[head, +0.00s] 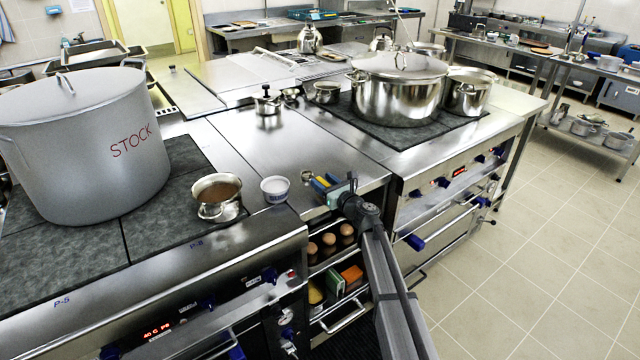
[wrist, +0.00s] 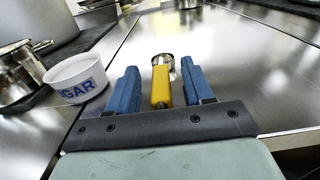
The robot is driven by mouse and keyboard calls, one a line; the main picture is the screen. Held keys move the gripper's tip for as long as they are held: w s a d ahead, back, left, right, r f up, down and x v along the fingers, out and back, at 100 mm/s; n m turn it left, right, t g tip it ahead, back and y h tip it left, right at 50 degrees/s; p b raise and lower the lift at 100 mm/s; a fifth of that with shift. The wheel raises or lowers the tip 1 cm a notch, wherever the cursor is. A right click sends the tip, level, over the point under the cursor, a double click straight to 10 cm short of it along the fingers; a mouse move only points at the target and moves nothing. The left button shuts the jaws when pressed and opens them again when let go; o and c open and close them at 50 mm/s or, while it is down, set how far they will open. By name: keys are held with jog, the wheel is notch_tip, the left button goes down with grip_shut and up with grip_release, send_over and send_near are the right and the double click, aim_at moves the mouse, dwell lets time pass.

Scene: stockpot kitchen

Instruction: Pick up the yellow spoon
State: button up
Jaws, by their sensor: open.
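The yellow spoon (wrist: 161,87) lies on the steel counter in the wrist view, its yellow handle towards me and its round metal bowl (wrist: 163,60) at the far end. My gripper (wrist: 160,88) is open, with one blue finger on each side of the yellow handle. A narrow gap shows on the left; on the right the finger is close to the handle, and I cannot tell if it touches. In the head view my gripper (head: 324,184) is low over the counter's front part, and the spoon's metal bowl (head: 307,175) shows just beyond it.
A white sugar bowl (wrist: 78,80) stands close to the left of my gripper, also in the head view (head: 275,189). A steel saucepan (head: 219,200) and the large stockpot (head: 85,140) stand further left. The steel counter (wrist: 250,75) to the right is clear.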

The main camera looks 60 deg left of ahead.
jog(key=shift+c, duration=0.4)
grip_shut()
